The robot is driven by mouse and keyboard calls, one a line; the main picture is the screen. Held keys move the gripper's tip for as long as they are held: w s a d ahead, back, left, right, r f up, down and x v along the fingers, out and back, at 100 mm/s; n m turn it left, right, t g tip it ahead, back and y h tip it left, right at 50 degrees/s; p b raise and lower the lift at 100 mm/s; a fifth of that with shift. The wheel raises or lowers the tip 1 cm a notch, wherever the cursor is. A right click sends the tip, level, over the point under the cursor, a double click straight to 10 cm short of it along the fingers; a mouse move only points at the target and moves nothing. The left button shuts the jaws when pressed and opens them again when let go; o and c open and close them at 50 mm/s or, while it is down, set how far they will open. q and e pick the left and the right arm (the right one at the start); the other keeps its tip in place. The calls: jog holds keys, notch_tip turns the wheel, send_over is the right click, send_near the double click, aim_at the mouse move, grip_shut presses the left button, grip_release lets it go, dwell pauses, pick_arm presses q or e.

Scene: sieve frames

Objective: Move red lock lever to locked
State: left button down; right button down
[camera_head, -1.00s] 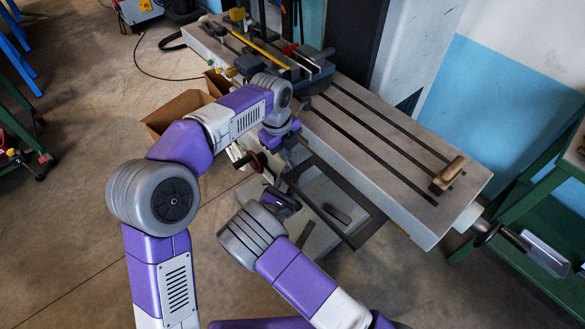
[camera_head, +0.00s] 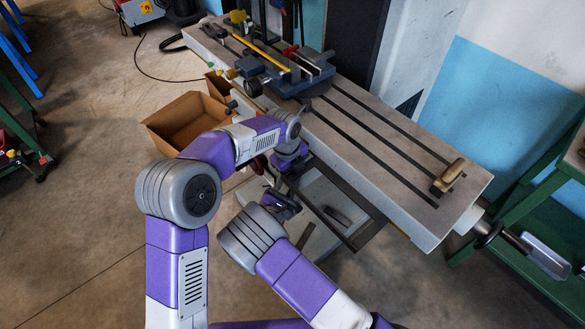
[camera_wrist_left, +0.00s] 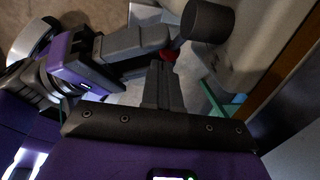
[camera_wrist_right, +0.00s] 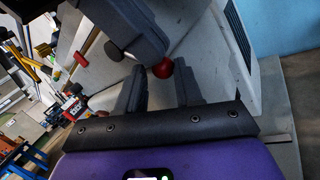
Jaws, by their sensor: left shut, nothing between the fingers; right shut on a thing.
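A red ball knob (camera_wrist_right: 163,68), which looks like the end of the red lock lever, sits between the fingertips of my right gripper (camera_wrist_right: 159,76). The fingers are closed on it. The lever's shaft is mostly hidden. The red knob also shows small in the left wrist view (camera_wrist_left: 169,54), at the tips of my right gripper's dark fingers. My left gripper (camera_wrist_left: 160,66) is shut and empty, close to that knob. In the head view both my left gripper (camera_head: 290,160) and my right gripper (camera_head: 283,200) are below the machine table's front edge, and the lever cannot be made out.
A slotted machine table (camera_head: 400,160) extends above the grippers, with a vise (camera_head: 300,72) and a wooden-handled brush (camera_head: 448,176). An open cardboard box (camera_head: 185,118) stands left. A dark cylindrical handle (camera_wrist_left: 207,20) is near the left fingertips. Another red knob (camera_wrist_right: 81,58) shows in the right wrist view.

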jog(key=shift+w+r, duration=0.15)
jog(key=shift+r, duration=0.25)
jog(key=shift+r, duration=0.1)
jog(key=c, duration=1.1)
grip_release()
jog(key=o, duration=0.4)
jog(key=shift+s+f, duration=0.2)
jog(key=shift+f, duration=0.05)
